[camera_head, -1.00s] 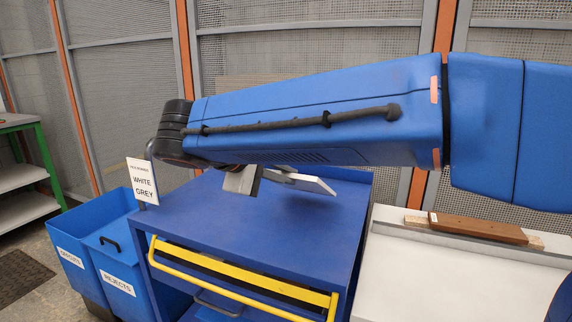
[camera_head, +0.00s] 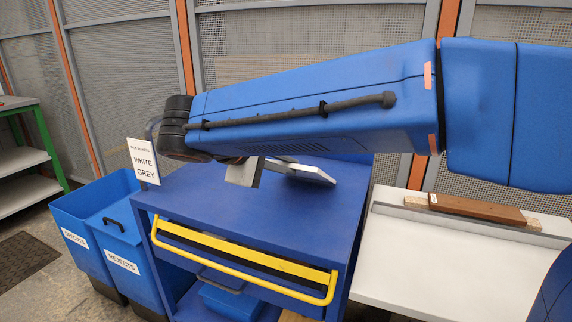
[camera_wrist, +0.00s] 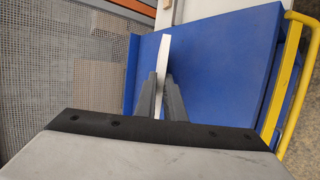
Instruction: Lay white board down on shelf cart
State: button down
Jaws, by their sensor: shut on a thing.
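The white board (camera_head: 312,172) shows partly from behind my arm in the head view, low over the top of the blue shelf cart (camera_head: 270,215). I cannot tell whether it touches the top. In the wrist view the board (camera_wrist: 164,55) stands edge-on as a thin white strip over the blue cart top (camera_wrist: 222,60). My gripper (camera_wrist: 162,84) is shut on the board, one finger on each side. In the head view my arm hides most of the gripper and the board's near end.
Blue bins (camera_head: 112,232) stand left, and a white table (camera_head: 430,250) with a brown board (camera_head: 475,208) stands right. The visible cart top is clear.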

jog(key=shift+f, duration=0.2)
jog(key=c, duration=1.8)
grip_release()
jog(key=shift+o, duration=0.4)
jog(key=shift+r+g+y, duration=0.25)
jog(key=shift+g+y, duration=0.55)
jog(key=shift+g, duration=0.1)
jog(key=g+y, duration=0.2)
jog(key=shift+s+a+r+g, duration=0.1)
jog(key=shift+s+a+g, duration=0.1)
jog(key=shift+s+g, duration=0.1)
